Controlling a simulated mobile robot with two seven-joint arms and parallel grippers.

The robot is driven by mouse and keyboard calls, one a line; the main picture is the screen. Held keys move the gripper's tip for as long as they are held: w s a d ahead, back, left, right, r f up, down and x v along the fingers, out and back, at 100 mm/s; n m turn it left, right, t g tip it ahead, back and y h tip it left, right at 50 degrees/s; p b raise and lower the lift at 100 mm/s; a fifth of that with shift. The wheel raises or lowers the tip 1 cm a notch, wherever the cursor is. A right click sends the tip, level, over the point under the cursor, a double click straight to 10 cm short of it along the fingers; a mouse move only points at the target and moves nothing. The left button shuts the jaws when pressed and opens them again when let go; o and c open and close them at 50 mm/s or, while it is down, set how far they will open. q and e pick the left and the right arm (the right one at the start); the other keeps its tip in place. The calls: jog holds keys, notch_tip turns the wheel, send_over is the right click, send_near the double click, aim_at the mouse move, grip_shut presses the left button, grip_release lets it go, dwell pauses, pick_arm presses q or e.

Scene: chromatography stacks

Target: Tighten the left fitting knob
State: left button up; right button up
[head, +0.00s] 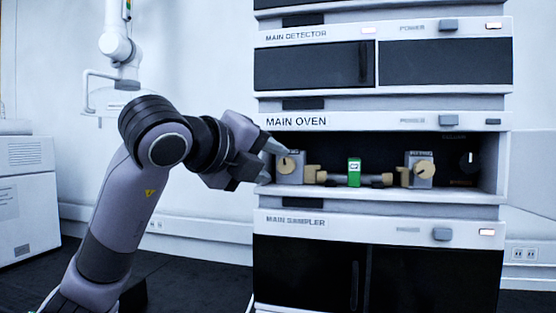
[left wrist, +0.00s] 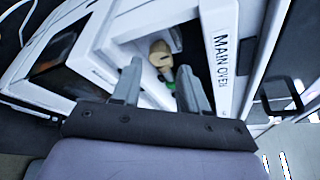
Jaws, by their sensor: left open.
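The left fitting knob (head: 287,165) is a round beige knob with a dark mark, on a grey block at the left end of the open main oven (head: 380,122). It also shows in the left wrist view (left wrist: 160,50), ahead of the fingertips and between them. My left gripper (head: 269,163) is open and empty at the left edge of the oven opening, just beside the knob. In the wrist view its two fingers (left wrist: 160,68) point towards the knob; whether they touch it cannot be told. My right gripper is not in view.
A matching right knob (head: 424,169) sits at the oven's right side. Between them is a column with a green tag (head: 354,172). The main detector (head: 370,63) is above and the main sampler (head: 380,226) below. The oven's frame edges lie close to my left gripper.

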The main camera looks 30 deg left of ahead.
aim_at(284, 165)
pick_arm(q)
jog(key=shift+p+x, duration=0.4)
jog(key=shift+x, duration=1.55)
jog(key=shift+d, duration=0.1)
jog(key=c, duration=0.8)
jog(key=shift+m+g, duration=0.3)
jog(key=shift+m, duration=0.3)
jog(key=o, duration=0.8)
